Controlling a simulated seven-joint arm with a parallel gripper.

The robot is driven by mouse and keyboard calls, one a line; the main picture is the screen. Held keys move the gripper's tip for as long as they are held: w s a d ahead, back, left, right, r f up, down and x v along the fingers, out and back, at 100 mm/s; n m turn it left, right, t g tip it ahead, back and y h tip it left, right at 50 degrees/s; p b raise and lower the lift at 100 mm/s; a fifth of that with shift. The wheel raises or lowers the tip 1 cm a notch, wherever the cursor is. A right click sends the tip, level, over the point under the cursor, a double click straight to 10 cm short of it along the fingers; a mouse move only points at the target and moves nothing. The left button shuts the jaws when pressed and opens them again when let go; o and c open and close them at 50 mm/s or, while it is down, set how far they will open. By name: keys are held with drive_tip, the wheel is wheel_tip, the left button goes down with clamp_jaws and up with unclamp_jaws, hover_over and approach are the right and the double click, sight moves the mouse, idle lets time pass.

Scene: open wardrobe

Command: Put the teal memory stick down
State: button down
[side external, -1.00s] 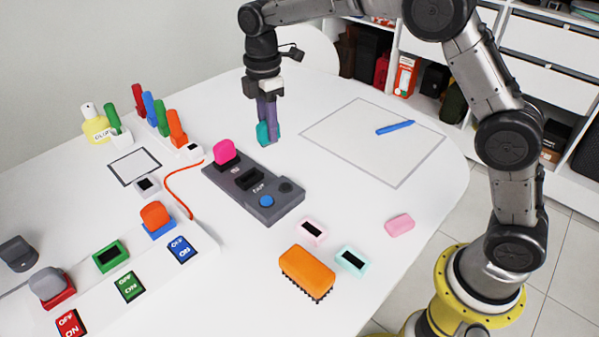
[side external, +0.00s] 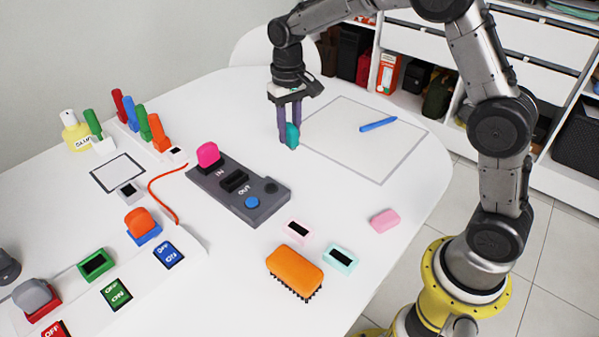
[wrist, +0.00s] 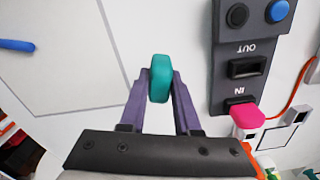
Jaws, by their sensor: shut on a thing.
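The teal memory stick (side external: 292,136) is held between the purple fingers of my gripper (side external: 289,131), at the near-left edge of the outlined white sheet. In the wrist view the teal stick (wrist: 159,78) stands between the fingertips of my gripper (wrist: 160,85). The gripper is shut on it. Its lower end is close to the table top; I cannot tell whether it touches. A pink memory stick (side external: 208,154) stands in the IN slot of the dark grey dock (side external: 226,192), left of my gripper. The dock's OUT slot (side external: 236,181) is empty.
The outlined sheet (side external: 360,150) carries a blue pen (side external: 378,124). An orange brush (side external: 294,268), a pink eraser (side external: 385,221) and small sockets lie nearer. Coloured sticks (side external: 146,122) stand in a holder at left. Shelves (side external: 420,60) are behind the table.

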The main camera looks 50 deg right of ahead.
drive_tip(key=s+d+r+n, duration=0.2)
drive_tip(key=s+d+r, duration=0.3)
drive_tip(key=s, duration=0.4)
drive_tip(key=s+d+r+n, duration=0.1)
drive_tip(key=s+d+r, duration=0.2)
drive_tip(key=s+d, duration=0.5)
approach(352, 137)
drive_tip(key=shift+s+a+f, duration=0.3)
drive_tip(key=shift+s+a, duration=0.05)
drive_tip(key=shift+s, duration=0.05)
drive_tip(key=shift+w+d+f, duration=0.1)
drive_tip(key=shift+w+f, duration=0.05)
drive_tip(key=shift+f, duration=0.1)
drive_tip(key=shift+w+d+f, duration=0.1)
drive_tip(key=shift+w+f, duration=0.05)
drive_tip(key=shift+f, duration=0.75)
drive_tip(key=shift+w+f, duration=0.1)
drive_tip(key=shift+f, duration=0.8)
drive_tip(key=shift+f, duration=0.1)
